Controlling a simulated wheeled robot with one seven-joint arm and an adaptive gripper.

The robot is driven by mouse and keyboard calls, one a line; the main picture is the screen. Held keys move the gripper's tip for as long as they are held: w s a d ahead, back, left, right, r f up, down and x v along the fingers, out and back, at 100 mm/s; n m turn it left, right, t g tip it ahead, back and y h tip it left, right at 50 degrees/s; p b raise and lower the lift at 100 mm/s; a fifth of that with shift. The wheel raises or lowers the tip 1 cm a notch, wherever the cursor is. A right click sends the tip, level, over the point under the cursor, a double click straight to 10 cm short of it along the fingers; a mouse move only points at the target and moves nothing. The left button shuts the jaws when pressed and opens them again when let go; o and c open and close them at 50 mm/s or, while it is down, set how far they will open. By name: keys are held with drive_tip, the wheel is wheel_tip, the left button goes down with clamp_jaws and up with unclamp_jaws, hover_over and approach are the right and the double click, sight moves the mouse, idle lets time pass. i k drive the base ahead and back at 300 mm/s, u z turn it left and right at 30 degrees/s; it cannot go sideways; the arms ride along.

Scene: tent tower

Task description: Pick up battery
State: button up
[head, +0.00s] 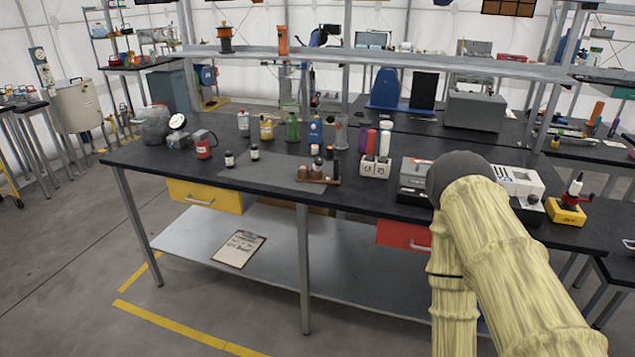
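The battery cannot be picked out for sure in the head view. A small brown tray (318,180) on the dark mat holds several small upright cylinders that could be cells. All of this is on the black workbench (240,200). My arm, in a pale yellow sleeve, reaches in at the lower right and hides part of the bench's right side. My gripper is not in view.
Small bottles and jars (265,130) stand on the bench's left and middle. A grey box device (415,175) and a yellow-based tool (566,205) are at the right. A raised shelf (400,62) runs along the back. The bench's front left is mostly clear, with a yellow drawer (210,196) below.

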sight(318, 164)
drive_tip(key=z, duration=0.05)
drive_tip(key=k, duration=0.55)
drive_tip(key=u, duration=1.05)
drive_tip(key=i, duration=1.3)
drive_tip(key=z, duration=0.25)
